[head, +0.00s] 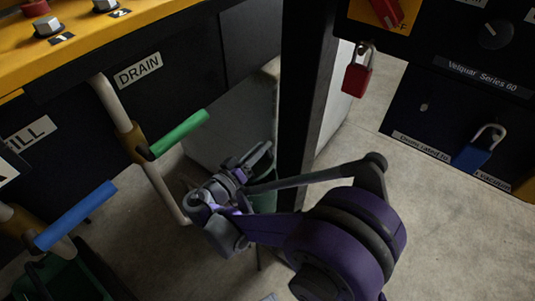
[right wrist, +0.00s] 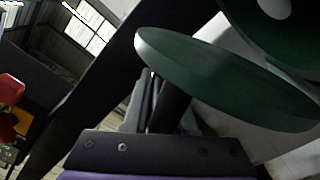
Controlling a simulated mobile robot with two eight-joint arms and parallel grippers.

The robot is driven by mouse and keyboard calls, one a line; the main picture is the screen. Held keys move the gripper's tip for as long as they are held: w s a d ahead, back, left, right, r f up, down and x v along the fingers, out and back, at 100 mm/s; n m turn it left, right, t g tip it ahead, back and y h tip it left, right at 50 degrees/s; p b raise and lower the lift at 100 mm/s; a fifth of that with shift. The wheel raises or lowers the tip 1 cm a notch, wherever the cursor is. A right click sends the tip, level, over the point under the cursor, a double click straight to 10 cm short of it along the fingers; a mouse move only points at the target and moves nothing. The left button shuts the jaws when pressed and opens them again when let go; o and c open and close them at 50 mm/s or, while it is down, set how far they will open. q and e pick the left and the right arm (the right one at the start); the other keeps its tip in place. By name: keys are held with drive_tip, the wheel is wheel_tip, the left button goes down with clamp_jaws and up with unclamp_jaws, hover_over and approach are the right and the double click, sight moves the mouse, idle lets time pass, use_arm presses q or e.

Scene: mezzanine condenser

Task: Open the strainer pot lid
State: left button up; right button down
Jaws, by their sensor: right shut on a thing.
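My right gripper (head: 258,158) reaches in beside a dark upright post in the head view. In the right wrist view its fingers (right wrist: 165,108) are shut on the dark stem of a green disc, which looks like the strainer pot lid (right wrist: 225,78). The lid is tilted in that view. Another dark green rounded part with a pale round spot (right wrist: 285,35), perhaps the pot, is at the upper right, with a pale gap between them. In the head view only a green patch (head: 265,197) shows behind my arm. My left gripper is not in view.
A green valve handle (head: 180,134) and a blue one (head: 76,215) stick out at the left, below the DRAIN label (head: 138,70). The post (head: 298,100) stands close to my right gripper. A red padlock (head: 357,80) and a blue padlock (head: 478,150) hang at the right.

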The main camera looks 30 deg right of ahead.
drive_tip(key=w+r+n, duration=0.1)
drive_tip(key=w+a+r+n+p, duration=0.1)
drive_tip(key=w, duration=0.1)
drive_tip(key=shift+w+a+n, duration=0.15)
drive_tip(key=shift+a+n, duration=0.05)
drive_tip(key=shift+n, duration=0.1)
drive_tip(key=w+a+f+n, duration=0.1)
drive_tip(key=w+a+n, duration=0.2)
drive_tip(key=w+n, duration=0.5)
drive_tip(key=shift+w+a, duration=0.15)
drive_tip(key=shift+a, duration=0.05)
idle(0.3)
drive_tip(key=c, duration=0.8)
unclamp_jaws()
drive_tip(key=shift+n, duration=0.3)
drive_tip(key=shift+o, duration=0.2)
drive_tip(key=shift+a, duration=0.1)
